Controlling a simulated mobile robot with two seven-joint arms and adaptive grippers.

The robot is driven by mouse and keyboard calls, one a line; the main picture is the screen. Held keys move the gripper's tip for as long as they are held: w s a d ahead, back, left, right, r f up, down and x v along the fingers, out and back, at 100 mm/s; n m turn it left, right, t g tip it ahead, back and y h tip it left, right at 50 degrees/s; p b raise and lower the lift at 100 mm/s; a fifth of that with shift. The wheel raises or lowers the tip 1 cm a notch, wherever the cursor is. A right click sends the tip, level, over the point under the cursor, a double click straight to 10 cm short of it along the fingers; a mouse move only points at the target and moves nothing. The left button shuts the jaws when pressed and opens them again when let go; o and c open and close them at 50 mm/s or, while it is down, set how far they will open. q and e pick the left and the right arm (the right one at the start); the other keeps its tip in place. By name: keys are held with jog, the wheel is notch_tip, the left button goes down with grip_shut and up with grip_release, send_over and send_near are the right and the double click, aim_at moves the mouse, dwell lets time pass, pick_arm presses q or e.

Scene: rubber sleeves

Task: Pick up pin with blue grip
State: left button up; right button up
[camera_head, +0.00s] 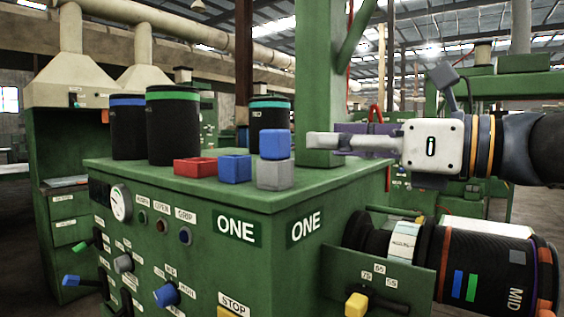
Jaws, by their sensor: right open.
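The pin's blue grip (275,145) stands upright on top of a small grey block (275,174). The block sits near the front right corner of the green machine top. Any shaft of the pin below the grip is hidden. My right gripper (320,141) reaches in from the right at about the height of the blue grip. Its fingertips are just right of the grip in the picture, with a small gap between. It is open and holds nothing that I can see. My left gripper is not in view.
A red tray (194,168) and a blue bin (235,169) stand left of the block. Black sleeves with blue (128,130), green (173,128) and teal (269,116) bands stand behind. A green post (318,80) rises behind my gripper. A black roller (485,270) lies below my arm.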

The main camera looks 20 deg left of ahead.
aim_at(285, 143)
jog(key=x, duration=0.6)
jog(key=s+x, duration=0.1)
jog(key=x, duration=0.2)
jog(key=shift+a+f, duration=0.25)
jog(key=shift+f, duration=0.1)
jog(key=shift+w+a, duration=0.15)
jog(key=shift+a, duration=0.2)
jog(key=shift+d, duration=0.1)
jog(key=c, duration=1.3)
